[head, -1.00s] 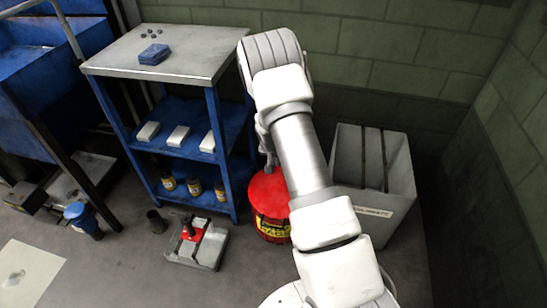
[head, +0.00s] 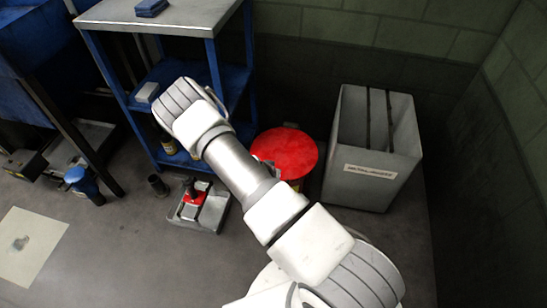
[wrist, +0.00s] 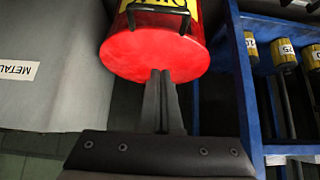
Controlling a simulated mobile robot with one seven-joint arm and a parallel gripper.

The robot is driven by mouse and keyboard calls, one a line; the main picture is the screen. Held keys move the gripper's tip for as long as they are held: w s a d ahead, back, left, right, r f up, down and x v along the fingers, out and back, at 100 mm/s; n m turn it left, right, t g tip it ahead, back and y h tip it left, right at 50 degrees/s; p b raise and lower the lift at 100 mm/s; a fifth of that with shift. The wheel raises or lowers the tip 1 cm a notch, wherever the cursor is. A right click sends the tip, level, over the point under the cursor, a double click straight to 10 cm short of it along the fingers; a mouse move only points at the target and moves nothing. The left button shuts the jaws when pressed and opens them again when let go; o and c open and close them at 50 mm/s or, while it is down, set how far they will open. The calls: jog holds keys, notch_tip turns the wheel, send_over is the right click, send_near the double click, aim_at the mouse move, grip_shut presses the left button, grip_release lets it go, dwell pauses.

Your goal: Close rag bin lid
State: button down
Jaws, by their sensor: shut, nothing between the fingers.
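The red rag bin shows its round red lid (head: 294,148) in the head view, between the blue shelf and the grey bin. The lid looks flat on top of the bin. In the head view my arm hides most of the gripper and the bin's front.
A grey metal-waste bin (head: 352,187) stands right of the rag bin. A blue shelf unit (head: 214,80) stands to its left, close to my arm. A grey tray (head: 184,214) with a red item lies on the floor.

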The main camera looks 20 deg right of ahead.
notch_tip(320, 180, down, 13)
jog(key=s+a+t+h, duration=0.1)
jog(key=s+t, duration=0.1)
jog(key=shift+a+b, duration=0.15)
jog(key=shift+b, duration=0.2)
jog(key=shift+r, duration=0.1)
notch_tip(320, 180, up, 7)
jog(key=p, duration=0.4)
jog(key=s+d+r+p, duration=0.4)
jog(key=s+d+r, duration=0.2)
jog(key=d, duration=0.3)
jog(key=shift+s+r+h+p, duration=0.3)
jog(key=shift+s+r+p, duration=0.05)
jog(key=shift+s, duration=0.15)
jog(key=shift+d, duration=0.1)
